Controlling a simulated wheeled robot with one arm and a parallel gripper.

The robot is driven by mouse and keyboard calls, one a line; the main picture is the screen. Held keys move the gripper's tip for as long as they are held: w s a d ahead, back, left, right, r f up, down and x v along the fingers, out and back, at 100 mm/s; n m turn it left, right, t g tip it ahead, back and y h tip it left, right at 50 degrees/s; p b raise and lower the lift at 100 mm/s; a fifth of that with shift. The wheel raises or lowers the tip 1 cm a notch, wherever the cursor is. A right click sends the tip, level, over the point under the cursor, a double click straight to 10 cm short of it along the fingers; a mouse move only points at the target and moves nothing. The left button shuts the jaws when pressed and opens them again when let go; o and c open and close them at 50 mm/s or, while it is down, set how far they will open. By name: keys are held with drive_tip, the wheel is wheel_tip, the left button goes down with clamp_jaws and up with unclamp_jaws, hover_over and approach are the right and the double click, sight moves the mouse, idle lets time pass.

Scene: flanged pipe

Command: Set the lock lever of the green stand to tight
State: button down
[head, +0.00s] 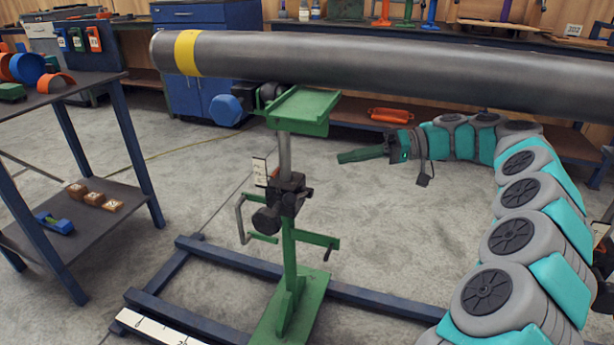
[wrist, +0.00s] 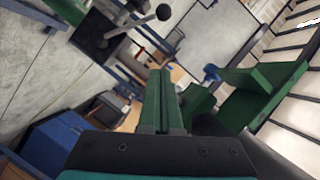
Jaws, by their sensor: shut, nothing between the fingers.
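The green stand (head: 290,265) stands upright on the floor under the pipe, with a flat green top plate (head: 303,105). A black clamp block (head: 288,197) sits on its post; it also shows in the wrist view (wrist: 98,32). A thin lever with a black ball knob (wrist: 163,12) sticks out from this block in the wrist view. I cannot tell from its angle whether it is tight. My gripper (head: 342,157) is right of the post, below the top plate's height, pointing left. Its green fingers (wrist: 160,100) are shut and empty, apart from the lever.
A long grey pipe (head: 400,68) with a yellow band runs overhead. A blue floor frame (head: 370,297) surrounds the stand's foot. A bent grey handle (head: 240,215) sticks out left of the post. A workbench (head: 75,90) stands at left.

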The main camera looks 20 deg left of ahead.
drive_tip(key=shift+s+a, duration=0.1)
drive_tip(key=p, duration=0.1)
hover_over(299, 196)
drive_tip(key=w, duration=0.1)
wheel_tip(299, 196, down, 3)
drive_tip(key=shift+s+d+f, duration=0.35)
drive_tip(key=shift+s+f, duration=0.05)
drive_tip(key=shift+s, duration=0.2)
drive_tip(key=shift+s+d+f, duration=0.3)
drive_tip(key=shift+s+f, duration=0.1)
drive_tip(key=shift+s, duration=0.15)
drive_tip(key=shift+f, duration=0.15)
